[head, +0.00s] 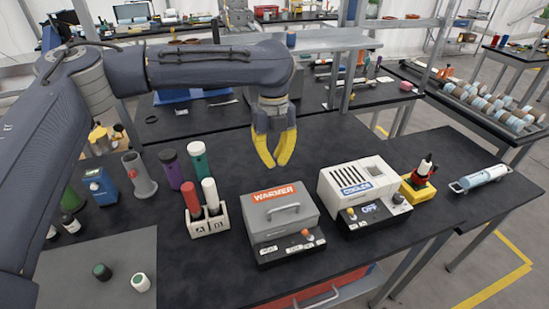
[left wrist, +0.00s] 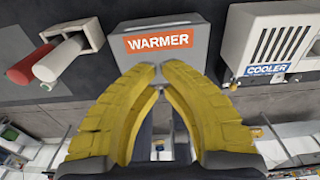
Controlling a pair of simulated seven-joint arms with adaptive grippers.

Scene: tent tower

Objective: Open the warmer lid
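The warmer (head: 290,247) is a grey box with an orange WARMER label on the black table. My left gripper (head: 275,166) has yellow curved fingers, hangs above the table behind the warmer and points down. Its fingertips are drawn together with nothing between them, apart from the lid. In the left wrist view, the fingertips (left wrist: 159,70) show in front of the warmer's labelled face (left wrist: 185,42). The handle is not visible there. My right gripper is in neither view.
A white cooler (head: 362,190) stands just right of the warmer. A holder (head: 207,222) with a red and a white cylinder stands to its left. Several tubes and bottles stand farther left. A grey mat (head: 100,255) lies at front left. The table behind the warmer is mostly clear.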

